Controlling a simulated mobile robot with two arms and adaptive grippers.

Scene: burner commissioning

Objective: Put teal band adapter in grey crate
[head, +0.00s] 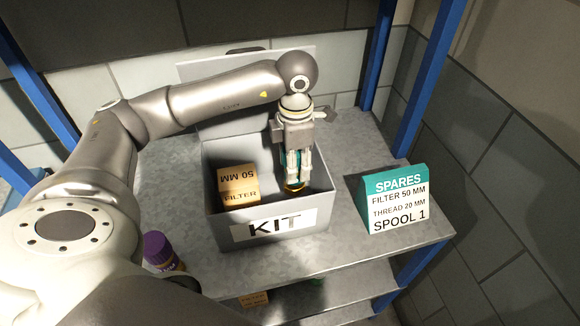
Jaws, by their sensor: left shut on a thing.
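The grey crate (221,231) with a KIT label stands on the metal shelf. My left gripper (294,180) points down inside the right part of the crate. It is shut on the teal band adapter (295,187), of which a little teal and a brass-coloured lower end show between and below the fingers. The fingers hide most of it. I cannot tell whether it touches the crate floor. My right gripper is not in view.
A cardboard filter box (238,188) marked 50 MM lies in the crate's left part. A SPARES sign (397,201) stands to the right of the crate. A purple-capped container (160,250) is at front left. Blue posts (430,80) frame the shelf (350,255).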

